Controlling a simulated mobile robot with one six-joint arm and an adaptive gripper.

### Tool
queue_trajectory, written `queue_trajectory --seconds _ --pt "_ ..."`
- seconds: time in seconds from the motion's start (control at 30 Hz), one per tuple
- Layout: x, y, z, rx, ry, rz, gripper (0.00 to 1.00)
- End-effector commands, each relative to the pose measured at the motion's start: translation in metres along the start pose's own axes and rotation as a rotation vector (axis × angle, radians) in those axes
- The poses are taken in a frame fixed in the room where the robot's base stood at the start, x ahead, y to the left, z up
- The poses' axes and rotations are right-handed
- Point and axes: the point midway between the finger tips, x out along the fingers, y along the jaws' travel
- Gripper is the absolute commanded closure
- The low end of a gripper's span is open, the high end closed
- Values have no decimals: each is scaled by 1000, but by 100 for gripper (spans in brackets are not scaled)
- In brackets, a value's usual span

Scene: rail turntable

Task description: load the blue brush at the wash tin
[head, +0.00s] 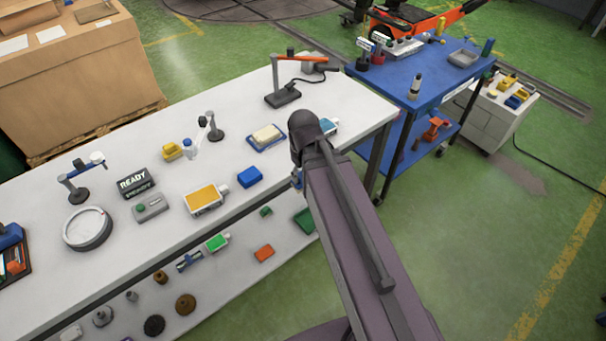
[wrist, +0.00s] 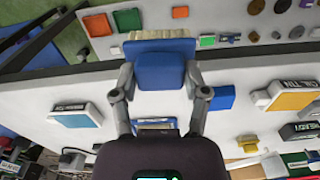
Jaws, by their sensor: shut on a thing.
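My gripper (wrist: 160,76) is shut on the blue brush (wrist: 158,64). The brush has a blue body and pale bristles, which point to the top of the wrist view, away from my gripper. In the head view my arm hides most of the gripper and brush. A flat tin with a blue label (wrist: 75,117), likely the wash tin, lies on the white bench at the left of the wrist view. In the head view this tin (head: 330,127) shows partly behind my arm. The brush is apart from it in the wrist view.
On the bench are an orange-labelled tin (head: 206,197), a blue block (head: 250,177), a blue tray (head: 254,145) with a pale block, a READY sign (head: 133,182) and a round dish (head: 88,229). A lower shelf holds small parts. A blue cart (head: 440,90) stands beyond.

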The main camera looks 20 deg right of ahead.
Motion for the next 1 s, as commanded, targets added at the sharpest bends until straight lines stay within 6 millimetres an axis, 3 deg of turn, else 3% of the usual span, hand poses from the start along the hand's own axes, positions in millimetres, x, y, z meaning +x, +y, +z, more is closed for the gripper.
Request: queue_trajectory --seconds 0.17,0.37,0.8,1.0 --pt "-5 14 -19 1 0 0 79" --pt "-14 44 -55 2 0 0 79" --pt "-36 140 -146 3 0 0 79" --pt "-44 183 -177 2 0 0 79"
